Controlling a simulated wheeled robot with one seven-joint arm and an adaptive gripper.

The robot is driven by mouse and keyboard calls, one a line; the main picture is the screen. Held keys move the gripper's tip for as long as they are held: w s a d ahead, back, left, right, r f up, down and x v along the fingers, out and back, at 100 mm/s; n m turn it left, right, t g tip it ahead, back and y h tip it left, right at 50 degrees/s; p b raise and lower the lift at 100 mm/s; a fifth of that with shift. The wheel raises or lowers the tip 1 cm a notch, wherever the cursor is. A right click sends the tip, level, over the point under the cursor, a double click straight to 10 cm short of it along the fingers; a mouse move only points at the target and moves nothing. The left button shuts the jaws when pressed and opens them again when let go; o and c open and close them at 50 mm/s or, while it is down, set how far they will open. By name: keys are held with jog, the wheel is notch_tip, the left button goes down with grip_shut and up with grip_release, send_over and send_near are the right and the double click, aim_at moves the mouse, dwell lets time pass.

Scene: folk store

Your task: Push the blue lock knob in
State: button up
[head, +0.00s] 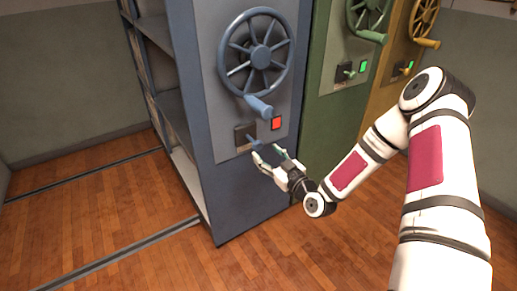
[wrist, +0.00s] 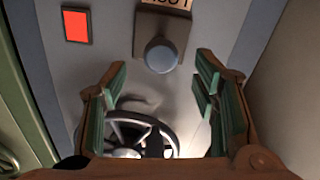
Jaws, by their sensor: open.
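The blue lock knob (head: 252,139) sticks out from a dark square plate on the front of the blue shelf unit (head: 262,193), below its handwheel. In the wrist view the round end of the knob (wrist: 161,56) faces the camera, between and slightly beyond the two fingertips. My gripper (head: 267,152) is in front of the panel, close to the knob at its lower right. Its fingers (wrist: 162,68) are spread wide and hold nothing. I cannot tell whether a fingertip touches the knob or its plate.
A blue handwheel (head: 255,55) with a protruding handle (head: 259,106) is above the knob. A lit red square (head: 277,123) is beside the knob. Green (head: 336,120) and yellow (head: 397,80) units with green lights stand at right. Wooden floor with rails (head: 110,253) is open at left.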

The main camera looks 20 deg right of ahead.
aim_at(259, 147)
jog(key=b+x, duration=0.1)
jog(key=x, duration=0.4)
jog(key=shift+w+a, duration=0.2)
jog(key=shift+w, duration=0.05)
jog(key=shift+c, duration=0.4)
